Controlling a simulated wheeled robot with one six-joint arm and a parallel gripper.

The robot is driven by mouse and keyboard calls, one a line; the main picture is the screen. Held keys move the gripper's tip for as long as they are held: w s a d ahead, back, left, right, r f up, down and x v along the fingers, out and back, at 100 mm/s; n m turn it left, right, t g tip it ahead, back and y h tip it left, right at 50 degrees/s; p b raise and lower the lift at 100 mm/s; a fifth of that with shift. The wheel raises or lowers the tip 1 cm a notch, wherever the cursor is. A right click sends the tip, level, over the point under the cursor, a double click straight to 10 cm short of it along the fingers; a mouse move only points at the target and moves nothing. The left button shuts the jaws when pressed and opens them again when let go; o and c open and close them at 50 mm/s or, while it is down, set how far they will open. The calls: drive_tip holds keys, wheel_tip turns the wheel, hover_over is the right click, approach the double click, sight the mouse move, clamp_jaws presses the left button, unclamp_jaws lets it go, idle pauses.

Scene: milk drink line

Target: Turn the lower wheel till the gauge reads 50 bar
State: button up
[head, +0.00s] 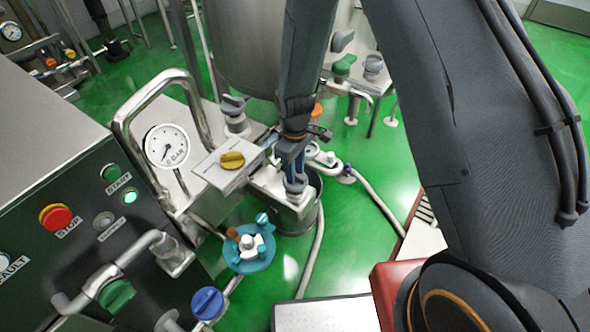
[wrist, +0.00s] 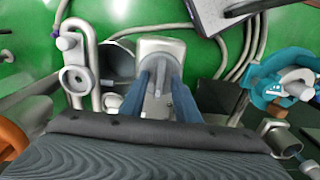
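The round white pressure gauge (head: 166,146) stands on the steel machine at the left. Its needle points to the lower left; the figures are too small to read. My gripper (head: 296,184) points down at the right end of the steel block. In the wrist view its two blue fingers (wrist: 159,76) are apart, one each side of a small grey fitting (wrist: 157,88) on a pale block (wrist: 160,48). Contact with it cannot be made out. A teal wheel-like fitting (head: 248,250) lies lower in the head view, apart from my gripper. I cannot tell for sure which fitting is the lower wheel.
A curved steel pipe (head: 124,122) arches beside the gauge. The control panel with a red stop button (head: 56,216) is at left. Hoses (head: 378,198) lie on the green floor.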

clamp_jaws()
drive_tip(key=shift+m, duration=0.4)
drive_tip(key=m, duration=0.3)
drive_tip(key=shift+m, duration=2.5)
